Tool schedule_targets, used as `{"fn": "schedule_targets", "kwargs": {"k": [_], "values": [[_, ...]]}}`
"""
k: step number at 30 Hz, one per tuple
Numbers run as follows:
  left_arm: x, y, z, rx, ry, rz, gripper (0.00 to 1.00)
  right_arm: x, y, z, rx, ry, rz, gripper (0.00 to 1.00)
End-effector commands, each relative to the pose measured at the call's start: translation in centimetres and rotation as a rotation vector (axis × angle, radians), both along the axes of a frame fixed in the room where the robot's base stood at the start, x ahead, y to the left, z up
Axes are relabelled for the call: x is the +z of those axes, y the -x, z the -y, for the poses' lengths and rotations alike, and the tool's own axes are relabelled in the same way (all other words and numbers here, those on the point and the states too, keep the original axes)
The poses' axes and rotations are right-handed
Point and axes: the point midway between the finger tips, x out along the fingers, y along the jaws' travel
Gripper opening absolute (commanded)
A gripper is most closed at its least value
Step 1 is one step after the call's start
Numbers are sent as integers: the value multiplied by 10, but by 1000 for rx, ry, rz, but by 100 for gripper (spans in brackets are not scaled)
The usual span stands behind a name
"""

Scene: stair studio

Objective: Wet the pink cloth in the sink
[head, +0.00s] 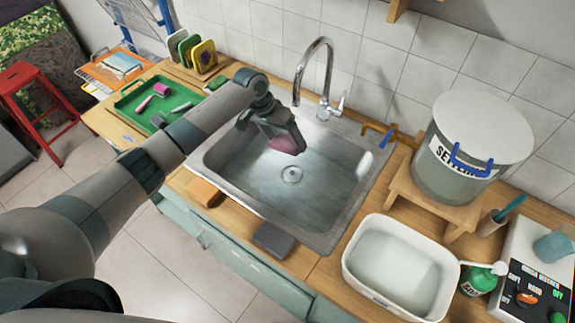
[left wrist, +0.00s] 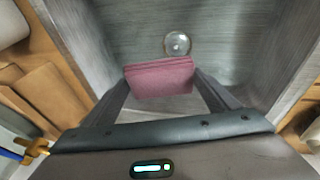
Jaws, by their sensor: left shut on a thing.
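The pink cloth (head: 283,144) is between the fingers of my left gripper (head: 284,146), above the sink basin. In the left wrist view the cloth (left wrist: 160,78) looks like a folded stack, and the left gripper (left wrist: 162,92) is shut on its two sides. The steel sink (head: 325,215) has a round drain (head: 291,175) in its floor, which also shows just beyond the cloth in the left wrist view (left wrist: 177,43). The curved tap (head: 328,70) stands at the back of the sink, and I see no clear stream from it. My right gripper is not in view.
A green tray (head: 133,101) with a pink-handled tool lies left of the sink. A lidded bucket (head: 460,170) on a wooden stand and a white tub (head: 365,278) are to the right. A grey block (head: 273,240) and wooden block (head: 203,193) lie at the front edge.

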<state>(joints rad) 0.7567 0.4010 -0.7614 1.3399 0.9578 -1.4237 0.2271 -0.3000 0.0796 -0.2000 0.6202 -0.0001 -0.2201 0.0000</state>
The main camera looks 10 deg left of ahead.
Motion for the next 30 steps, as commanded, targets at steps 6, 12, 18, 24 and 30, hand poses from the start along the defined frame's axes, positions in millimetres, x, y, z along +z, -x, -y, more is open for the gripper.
{"fn": "schedule_targets", "kwargs": {"k": [6,12,18,24,30], "values": [[0,0,0,0,0,0,63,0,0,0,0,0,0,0],[9,0,0,1,1,2,63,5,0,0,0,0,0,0],[24,0,0,-1,0,1,63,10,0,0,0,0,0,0],[37,0,0,0,0,0,63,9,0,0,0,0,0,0],[40,0,0,0,0,0,63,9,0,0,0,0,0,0]]}}
